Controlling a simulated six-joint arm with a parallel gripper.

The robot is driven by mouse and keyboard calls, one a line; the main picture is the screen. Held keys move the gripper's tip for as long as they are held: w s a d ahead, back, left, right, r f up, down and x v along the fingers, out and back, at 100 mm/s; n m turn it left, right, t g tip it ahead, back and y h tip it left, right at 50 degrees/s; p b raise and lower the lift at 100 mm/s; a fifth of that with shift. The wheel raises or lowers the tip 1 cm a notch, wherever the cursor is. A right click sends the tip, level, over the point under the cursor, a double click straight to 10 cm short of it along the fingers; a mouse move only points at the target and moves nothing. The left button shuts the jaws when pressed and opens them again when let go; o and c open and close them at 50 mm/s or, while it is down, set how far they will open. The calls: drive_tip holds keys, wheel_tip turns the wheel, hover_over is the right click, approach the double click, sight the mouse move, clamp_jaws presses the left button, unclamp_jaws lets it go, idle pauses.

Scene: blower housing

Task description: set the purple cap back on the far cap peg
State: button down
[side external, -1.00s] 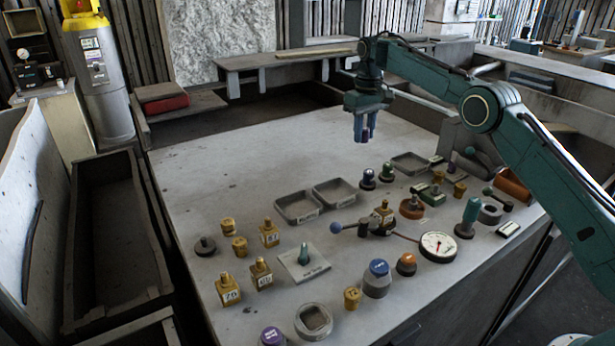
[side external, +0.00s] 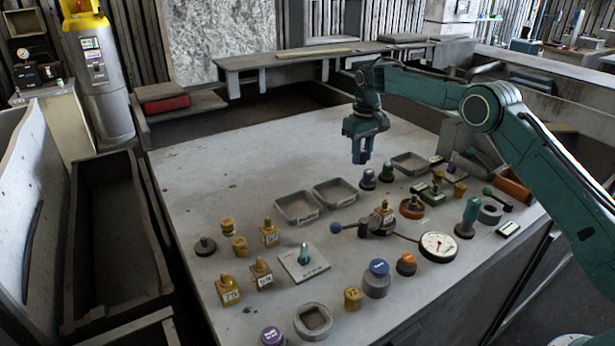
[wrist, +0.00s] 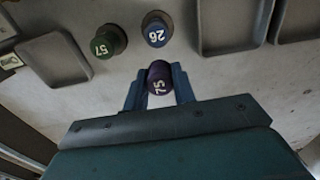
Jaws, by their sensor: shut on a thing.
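My gripper (side external: 361,160) is shut on the purple cap (wrist: 159,79), marked 75, which sits upright between the two blue fingers in the wrist view (wrist: 160,90). In the side view the fingers mostly hide the cap, and they hang above the far part of the table, just left of two small capped pegs. In the wrist view these are a blue cap (wrist: 156,30) marked 26 and a green cap (wrist: 105,42) marked 57, both apart from the held cap. No bare peg shows under the held cap; I cannot tell what is below it.
Two shallow grey trays (side external: 297,207) lie left of the capped pegs, and another tray (side external: 409,163) lies to their right. The table's far left is clear.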

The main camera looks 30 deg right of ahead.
sight(359, 179)
drive_tip(key=shift+f, duration=0.5)
drive_tip(key=shift+f, duration=0.15)
drive_tip(key=shift+f, duration=1.85)
drive_tip(key=shift+f, duration=0.15)
drive_tip(key=c, duration=1.1)
unclamp_jaws()
drive_tip(key=shift+c, duration=0.2)
wheel_tip(359, 179, up, 12)
drive_tip(key=shift+f, duration=0.25)
drive_tip(key=shift+r, duration=0.4)
